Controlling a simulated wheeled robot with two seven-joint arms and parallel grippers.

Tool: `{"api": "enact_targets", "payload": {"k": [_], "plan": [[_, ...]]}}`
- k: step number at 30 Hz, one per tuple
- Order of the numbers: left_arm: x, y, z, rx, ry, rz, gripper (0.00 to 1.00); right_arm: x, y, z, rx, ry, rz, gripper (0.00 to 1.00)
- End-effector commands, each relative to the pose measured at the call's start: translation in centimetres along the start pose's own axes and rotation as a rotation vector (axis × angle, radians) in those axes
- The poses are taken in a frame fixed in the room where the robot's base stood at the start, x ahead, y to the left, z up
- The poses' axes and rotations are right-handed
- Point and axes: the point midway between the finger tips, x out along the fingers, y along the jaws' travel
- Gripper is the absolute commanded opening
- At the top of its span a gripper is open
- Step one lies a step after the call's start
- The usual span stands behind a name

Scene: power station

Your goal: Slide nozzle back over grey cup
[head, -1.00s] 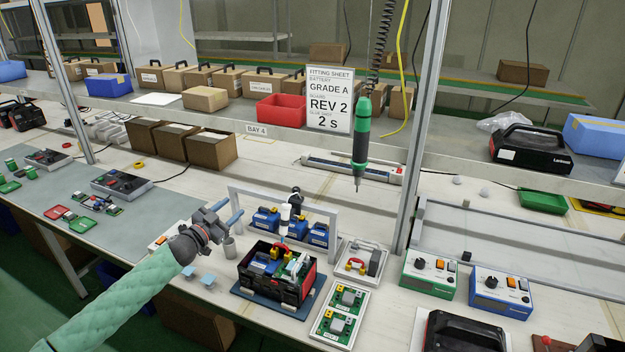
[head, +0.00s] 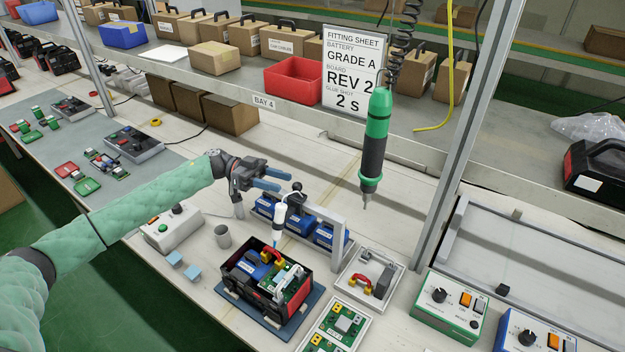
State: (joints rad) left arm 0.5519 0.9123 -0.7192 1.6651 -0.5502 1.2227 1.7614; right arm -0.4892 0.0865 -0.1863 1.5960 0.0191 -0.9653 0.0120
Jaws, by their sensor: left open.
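The white glue nozzle (head: 281,215), with a blue tip, hangs upright on a grey gantry (head: 327,212). In the picture its tip is over the open black and red case (head: 250,289). A dark knob (head: 296,187) shows just above the nozzle. The grey cup (head: 223,237) stands on the bench left of the case, apart from the nozzle. My left gripper (head: 274,179) is open, its blue fingers just up and left of the nozzle and close to the knob; I cannot tell if they touch. My right gripper is out of view.
Blue batteries (head: 299,226) stand behind the nozzle. A green screwdriver (head: 375,140) hangs to the right. A grey control box (head: 172,225) and light-blue blocks (head: 183,265) lie left of the case. Trays with a red-handled part (head: 371,277) and green boards (head: 336,325) are at its right.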

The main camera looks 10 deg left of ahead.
Motion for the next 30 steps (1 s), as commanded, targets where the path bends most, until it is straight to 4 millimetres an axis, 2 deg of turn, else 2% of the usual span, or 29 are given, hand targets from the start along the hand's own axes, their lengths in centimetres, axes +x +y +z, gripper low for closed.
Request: {"api": "enact_targets", "payload": {"k": [5, 12, 18, 30], "plan": [[1.4, 0.1, 0.1, -0.004, -0.002, 0.008, 0.47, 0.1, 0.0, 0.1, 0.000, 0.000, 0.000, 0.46], [4.9, 0.1, 0.0, -0.003, -0.001, 0.006, 0.47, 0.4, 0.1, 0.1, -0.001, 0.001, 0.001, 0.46], [7.0, 0.1, 0.1, -0.002, -0.001, 0.005, 0.47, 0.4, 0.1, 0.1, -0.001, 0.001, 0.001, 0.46], [7.8, 0.1, 0.1, -0.003, -0.001, 0.004, 0.47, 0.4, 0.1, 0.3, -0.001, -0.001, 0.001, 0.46]]}}
